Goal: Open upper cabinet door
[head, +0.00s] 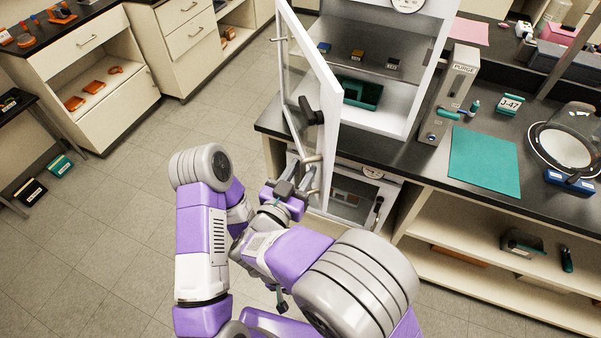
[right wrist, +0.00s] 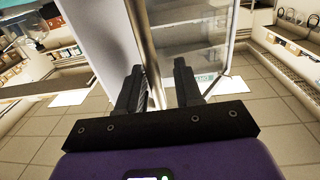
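The upper cabinet (head: 393,25) is white and stands on the dark bench. Its upper door (head: 330,85), a glass pane in a white frame, stands swung out wide at the cabinet's left side. My right gripper (head: 297,178) is at the door's lower end. My left gripper is mostly hidden behind my arms.
Inside the cabinet are a shelf with small blocks and a green tray (head: 361,93). A lower compartment (head: 352,195) is under it. A purge box (head: 449,95) and a teal mat (head: 485,160) are to the right. The floor (head: 120,215) at left is clear.

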